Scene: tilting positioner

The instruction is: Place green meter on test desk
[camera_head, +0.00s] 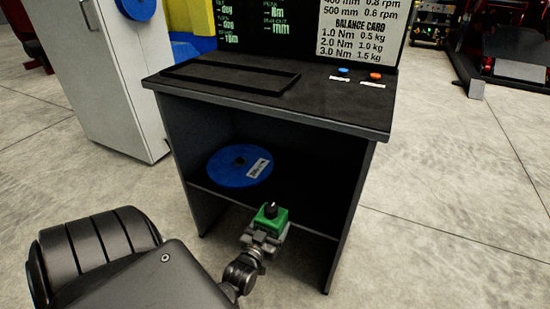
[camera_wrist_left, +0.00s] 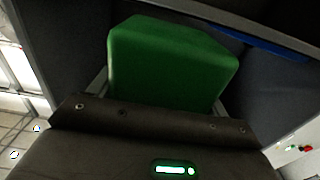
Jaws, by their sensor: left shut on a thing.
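The green meter (camera_head: 272,216) is a small green box with a black knob on top. My left gripper (camera_head: 266,232) is shut on it and holds it in front of the desk's open lower bay, below the desk top. In the left wrist view the green meter (camera_wrist_left: 168,62) fills the upper middle, above the gripper body. The test desk (camera_head: 330,100) is a dark desk with a flat top and a display board behind. A raised rectangular black frame (camera_head: 228,92) lies on the left part of its top. My right gripper is not in view.
A blue disc (camera_head: 238,166) with a white label lies on the desk's inner shelf. Blue and orange buttons (camera_head: 376,75) sit at the desk top's right rear. A white cabinet (camera_head: 110,80) stands to the left. The floor on the right (camera_head: 450,200) is clear.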

